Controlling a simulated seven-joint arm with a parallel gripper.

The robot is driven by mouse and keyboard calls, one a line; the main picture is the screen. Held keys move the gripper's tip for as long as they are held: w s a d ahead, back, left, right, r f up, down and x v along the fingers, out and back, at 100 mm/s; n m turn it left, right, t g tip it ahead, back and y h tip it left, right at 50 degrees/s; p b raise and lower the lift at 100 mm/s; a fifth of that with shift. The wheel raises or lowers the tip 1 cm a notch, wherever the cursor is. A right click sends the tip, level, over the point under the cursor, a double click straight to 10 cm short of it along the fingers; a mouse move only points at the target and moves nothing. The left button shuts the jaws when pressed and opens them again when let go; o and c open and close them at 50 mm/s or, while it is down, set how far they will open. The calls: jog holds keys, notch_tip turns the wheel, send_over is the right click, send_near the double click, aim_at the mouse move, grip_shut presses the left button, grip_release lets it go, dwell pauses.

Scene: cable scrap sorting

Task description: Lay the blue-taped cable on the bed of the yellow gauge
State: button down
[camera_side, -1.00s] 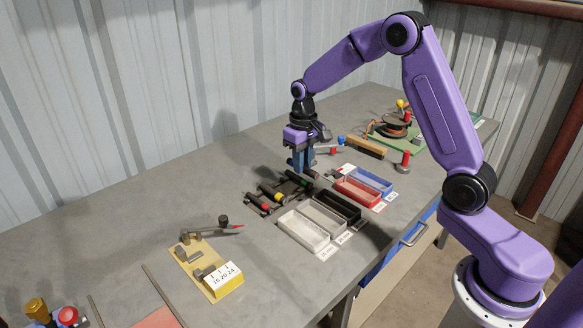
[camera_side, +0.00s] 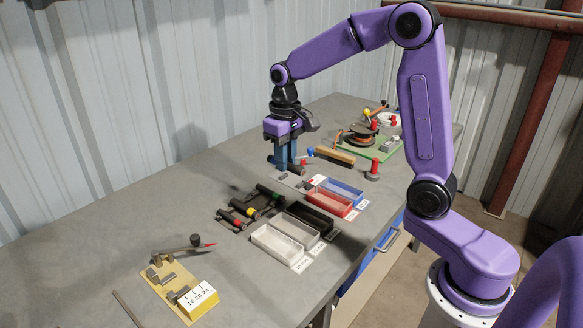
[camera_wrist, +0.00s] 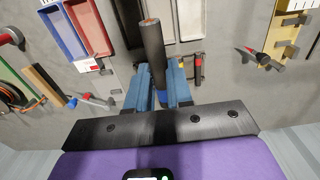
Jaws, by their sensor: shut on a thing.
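My gripper (camera_side: 287,166) is shut on the blue-taped cable (camera_wrist: 151,48), a short thick dark piece with a copper end, held above the bench. In the wrist view the cable sticks out between my blue fingers (camera_wrist: 160,90), with a bit of blue tape near the grip. The yellow gauge (camera_side: 158,285) lies at the lower left of the side view, well away from my gripper. It has grey metal blocks, a white scale marked 16 20 24, and a red-tipped lever. It also shows at the upper right of the wrist view (camera_wrist: 283,38).
A dark rack holds cables with green, yellow and red tape (camera_side: 238,207). Beside it stand white (camera_side: 268,250), black, red (camera_side: 330,213) and blue bins. A wooden-backed brush (camera_side: 335,156) and a green board (camera_side: 385,153) lie farther back. Bench between rack and gauge is clear.

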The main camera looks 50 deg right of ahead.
jog(key=w+a, duration=0.3)
jog(key=a, duration=1.3)
jog(key=w+a, duration=0.4)
jog(key=a, duration=1.2)
jog(key=f, duration=1.3)
jog(key=shift+d+f, duration=0.2)
jog(key=shift+d, duration=0.1)
jog(key=shift+f, duration=1.6)
jog(key=shift+s+f, duration=0.1)
jog(key=shift+f, duration=0.5)
jog(key=c, duration=0.9)
grip_release()
jog(key=shift+c, duration=0.2)
jog(key=shift+r, duration=0.1)
